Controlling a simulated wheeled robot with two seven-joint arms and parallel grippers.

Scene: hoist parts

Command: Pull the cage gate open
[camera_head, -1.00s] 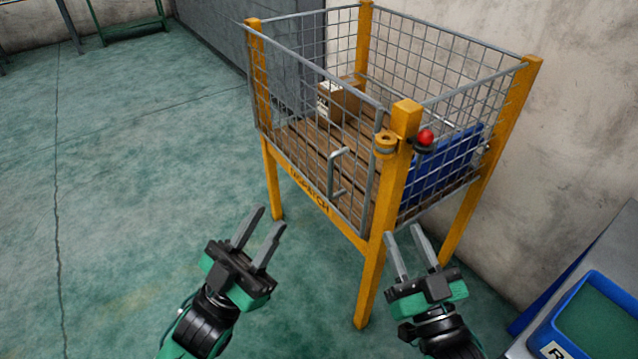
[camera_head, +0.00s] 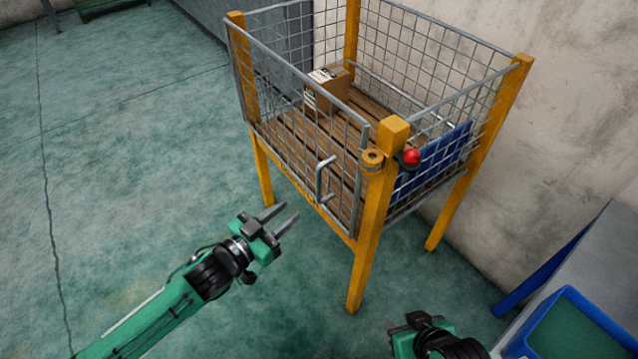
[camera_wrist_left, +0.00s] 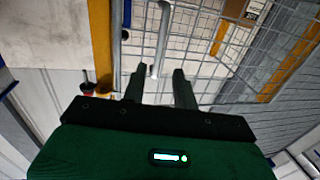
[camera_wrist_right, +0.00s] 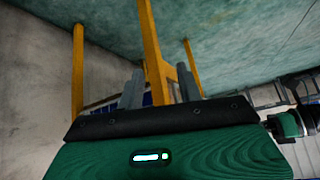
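The cage gate (camera_head: 290,110) is the grey mesh front panel of a yellow-posted cage, and it stands closed against the near post (camera_head: 372,215). Its grey U-shaped handle (camera_head: 324,182) is near the gate's right end; the handle also shows in the left wrist view (camera_wrist_left: 161,40). A latch with a red knob (camera_head: 411,157) sits at the near post. My left gripper (camera_head: 284,216) is open and empty, below and left of the handle, apart from it. In the left wrist view its fingers point toward the handle. My right gripper (camera_wrist_right: 160,90) is open and empty, low near the post.
A blue bin (camera_head: 575,325) is at the lower right beside a grey surface. A wall stands behind the cage. The floor at left is clear.

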